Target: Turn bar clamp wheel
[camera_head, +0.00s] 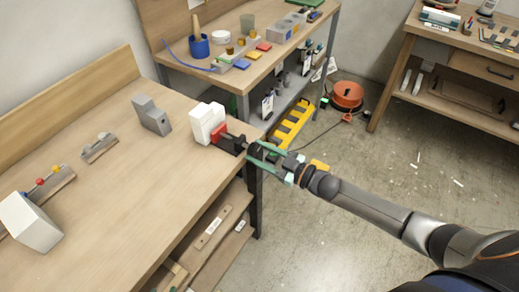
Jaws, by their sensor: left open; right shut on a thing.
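A white block-shaped body (206,122) with a red part (219,133) and a black part (230,144) sits at the right edge of the near wooden workbench. This looks like the bar clamp. A small dark wheel (254,149) is at its outer end, just past the bench edge. My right gripper (260,153) comes in from the right with greenish fingers, one on each side of the wheel, and is shut on it. The fingers and the small size partly hide the wheel. My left gripper is not in view.
The near workbench (125,185) also holds a grey block (152,115), a small grey fixture (99,147) and a white box (28,222). A second bench (235,77) with tools stands behind. An orange reel (347,94) lies on the floor. The floor at right is mostly clear.

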